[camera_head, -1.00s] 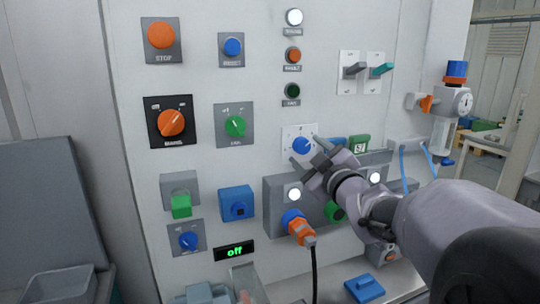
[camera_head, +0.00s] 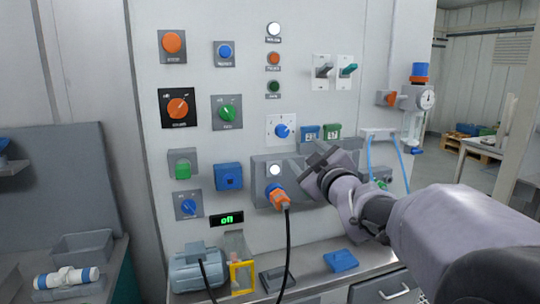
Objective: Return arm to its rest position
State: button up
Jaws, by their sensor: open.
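My arm reaches in from the right edge of the head view. My gripper (camera_head: 307,160) is in front of the right part of the control panel (camera_head: 235,55), with its dark jaws pointing left. It is open, and nothing shows between the jaws. It covers part of a grey socket box (camera_head: 262,180) on the panel. The blue knob on a white plate (camera_head: 282,131) shows just above and left of the jaws, uncovered. Whether the jaws touch the panel cannot be told.
An orange plug (camera_head: 279,197) with a hanging black cable sits below left of my gripper. A shelf below holds a grey motor (camera_head: 197,268) and a blue block (camera_head: 341,260). A gauge with a blue-capped valve (camera_head: 427,98) stands at the right.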

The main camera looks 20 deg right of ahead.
jog(key=s+a+f+m+g, duration=0.4)
jog(key=s+f, duration=0.3)
jog(key=s, duration=0.4)
jog(key=s+a+f+m+g+y, duration=0.1)
jog(key=s+a+f+m+g, duration=0.3)
jog(key=s+a+f, duration=0.3)
jog(key=s+a+f+m+g+y, duration=0.1)
jog(key=s+a+f+m+g, duration=0.3)
jog(key=s, duration=1.2)
notch_tip(320, 180, down, 4)
jog(key=shift+s+a+r+g, duration=0.1)
jog(key=shift+s+a+g, duration=0.25)
jog(key=shift+a, duration=0.6)
